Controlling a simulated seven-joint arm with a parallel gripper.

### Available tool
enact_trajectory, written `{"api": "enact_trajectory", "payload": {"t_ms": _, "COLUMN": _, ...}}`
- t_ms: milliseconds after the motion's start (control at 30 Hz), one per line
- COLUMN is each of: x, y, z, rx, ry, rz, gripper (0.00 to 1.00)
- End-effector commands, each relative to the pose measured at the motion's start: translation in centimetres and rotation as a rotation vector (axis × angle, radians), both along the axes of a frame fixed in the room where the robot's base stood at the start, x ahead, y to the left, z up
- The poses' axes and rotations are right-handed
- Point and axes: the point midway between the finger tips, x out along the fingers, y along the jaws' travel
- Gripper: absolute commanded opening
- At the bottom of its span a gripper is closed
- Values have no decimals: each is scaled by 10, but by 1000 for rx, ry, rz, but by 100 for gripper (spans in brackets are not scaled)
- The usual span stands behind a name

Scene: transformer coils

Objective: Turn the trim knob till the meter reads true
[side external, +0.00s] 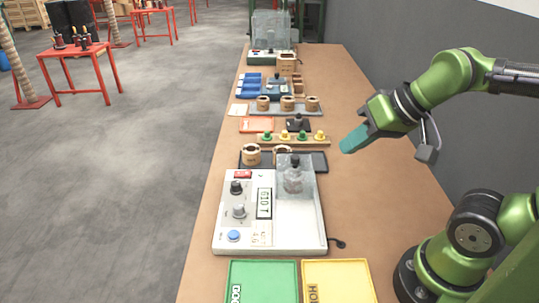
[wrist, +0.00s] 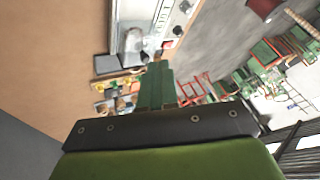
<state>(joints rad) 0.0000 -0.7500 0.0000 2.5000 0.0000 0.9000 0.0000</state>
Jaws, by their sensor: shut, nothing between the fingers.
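The meter unit (side external: 226,218) is a white box near the front of the bench, with a display (side external: 264,204) that seems to read 610 T. Two knobs stand on its left part: a dark one (side external: 236,187) and a grey one (side external: 239,211); I cannot tell which is the trim knob. A blue button (side external: 233,236) sits below them. A clear cover stands over a dark-topped piece (side external: 294,172) on its right part. My gripper (side external: 349,146) is shut and empty, raised over the bench's right side, apart from the unit. The unit also shows in the wrist view (wrist: 134,14), at the top.
A green tray (side external: 263,264) and a yellow tray (side external: 337,264) lie in front of the unit. Behind it are a dark tray with coils (side external: 251,155), a wooden strip with coloured pegs (side external: 293,140) and more coils (side external: 288,103). The right side of the bench (side external: 372,212) is clear.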

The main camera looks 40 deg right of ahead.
Motion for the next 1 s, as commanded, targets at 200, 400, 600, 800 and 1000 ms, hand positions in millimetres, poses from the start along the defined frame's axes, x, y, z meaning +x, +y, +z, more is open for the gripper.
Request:
{"api": "enact_trajectory", "payload": {"t_ms": 200, "x": 2, "y": 9, "z": -10, "rx": 3, "ry": 47, "rz": 39, "gripper": 28}}
{"api": "enact_trajectory", "payload": {"t_ms": 400, "x": 41, "y": 34, "z": -15, "rx": 14, "ry": 186, "rz": 119, "gripper": 54}}
{"api": "enact_trajectory", "payload": {"t_ms": 600, "x": 97, "y": 66, "z": -24, "rx": 16, "ry": 378, "rz": 89, "gripper": 54}}
{"api": "enact_trajectory", "payload": {"t_ms": 800, "x": 152, "y": 103, "z": -45, "rx": -37, "ry": 547, "rz": -43, "gripper": 54}}
{"api": "enact_trajectory", "payload": {"t_ms": 1000, "x": 190, "y": 129, "z": -54, "rx": -84, "ry": 627, "rz": -248, "gripper": 54}}
